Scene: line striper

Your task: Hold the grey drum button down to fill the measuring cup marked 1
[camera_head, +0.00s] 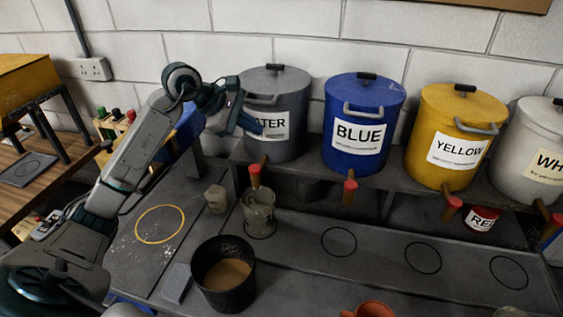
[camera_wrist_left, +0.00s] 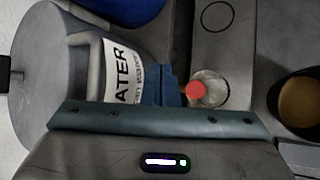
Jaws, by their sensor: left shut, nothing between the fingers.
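The grey drum (camera_head: 290,85), its label partly covered, stands at the back of the bench. Its red button (camera_head: 254,171) sits on a tap at the lower front. A translucent measuring cup (camera_head: 259,215) stands below the tap; I cannot read a mark on it. My left gripper (camera_head: 252,124) is shut and empty in front of the drum's label, above the button. In the left wrist view the blue fingertips (camera_wrist_left: 178,92) appear beside the red button (camera_wrist_left: 196,93), with the cup (camera_wrist_left: 214,85) behind; contact cannot be told. My right gripper is not in view.
Blue (camera_head: 345,110), yellow (camera_head: 450,125) and white (camera_head: 535,170) drums stand to the right. A black bucket (camera_head: 223,300) with brown contents stands in front. A smaller cup (camera_head: 216,200) stands left of the measuring cup. Ringed spots on the right are clear.

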